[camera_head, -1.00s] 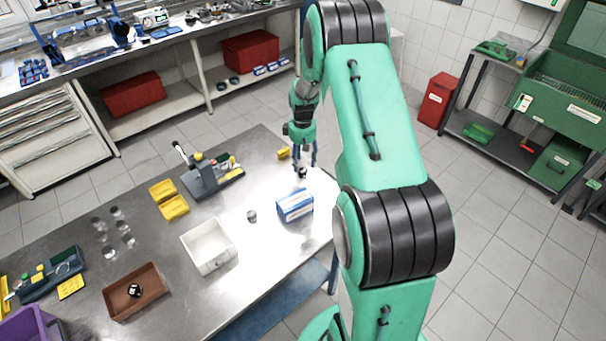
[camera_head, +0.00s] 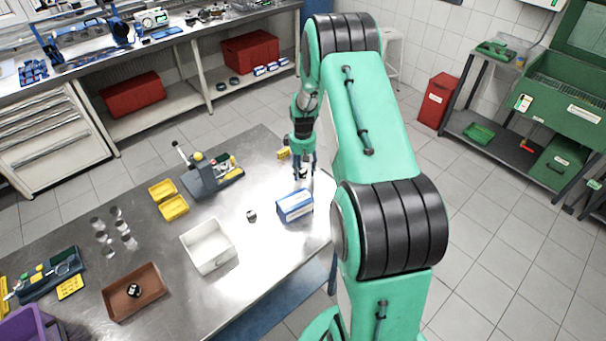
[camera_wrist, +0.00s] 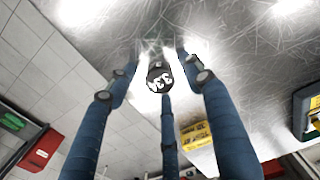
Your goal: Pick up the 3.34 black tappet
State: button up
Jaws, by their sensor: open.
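In the head view the tappet (camera_head: 303,173) shows as a small dark spot, partly hidden by the fingers. My gripper (camera_head: 305,170) points down over it near the table's right end. In the wrist view the blue fingers of my gripper (camera_wrist: 165,80) are open and spread around the tappet. Whether any finger touches it I cannot tell.
A blue and white box (camera_head: 294,205) stands just in front of my gripper. Another small tappet (camera_head: 252,216), a white bin (camera_head: 208,246) and a brown tray (camera_head: 134,292) are to the left on the table.

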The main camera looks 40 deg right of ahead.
aim_at(303, 170)
dwell(0.4)
jog(key=c, duration=1.2)
jog(key=shift+c, duration=0.2)
jog(key=shift+r, duration=0.1)
notch_tip(303, 170, up, 10)
jog(key=shift+p, duration=0.3)
